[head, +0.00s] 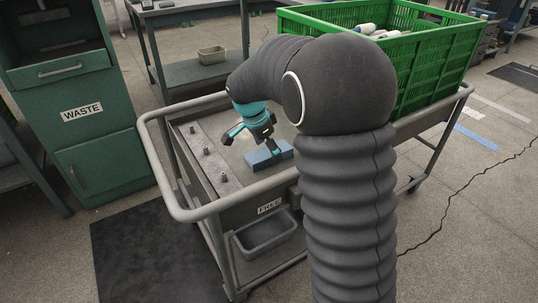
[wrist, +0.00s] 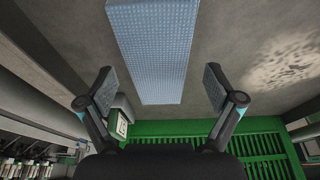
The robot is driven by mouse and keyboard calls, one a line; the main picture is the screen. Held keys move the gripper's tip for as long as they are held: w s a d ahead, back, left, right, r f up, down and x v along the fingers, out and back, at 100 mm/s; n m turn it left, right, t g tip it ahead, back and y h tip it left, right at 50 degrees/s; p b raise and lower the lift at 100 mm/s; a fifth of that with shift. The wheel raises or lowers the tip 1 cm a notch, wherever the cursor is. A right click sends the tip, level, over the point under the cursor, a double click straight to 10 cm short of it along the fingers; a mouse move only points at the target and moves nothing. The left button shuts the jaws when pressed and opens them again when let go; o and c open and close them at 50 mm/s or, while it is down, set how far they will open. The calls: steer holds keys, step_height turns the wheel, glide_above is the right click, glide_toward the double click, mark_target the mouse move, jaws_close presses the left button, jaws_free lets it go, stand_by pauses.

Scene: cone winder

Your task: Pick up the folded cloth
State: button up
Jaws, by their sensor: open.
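The folded cloth (head: 262,158) is a flat blue block lying on the bed of the trolley (head: 222,185). In the wrist view the cloth (wrist: 155,50) is a long textured blue strip running from the top edge to the middle. My gripper (head: 253,144) is open and empty above the cloth, fingers spread, pointing down at it. In the wrist view my gripper (wrist: 158,78) has one finger on each side of the cloth's near end, with a gap on both sides. The gap in height cannot be told exactly. My arm hides part of the trolley.
A green crate (head: 435,75) with white cones stands on the trolley behind my arm; its slatted wall (wrist: 265,150) shows low in the wrist view. Several small pegs (head: 208,153) stand left of the cloth. The trolley's rail (head: 178,212) rims the bed. A green waste cabinet (head: 85,135) stands left.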

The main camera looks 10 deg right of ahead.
mark_target(268, 151)
steer(key=c, duration=1.2)
steer(key=shift+r, duration=0.15)
steer(key=shift+c, duration=0.2)
steer(key=shift+r, duration=0.55)
step_height(268, 151, up, 3)
steer(key=shift+f, duration=0.15)
steer(key=s+d+r, duration=0.6)
steer(key=d+r, duration=0.1)
steer(key=d, duration=0.2)
steer(key=shift+s+d, duration=0.2)
steer(key=shift+d, duration=0.2)
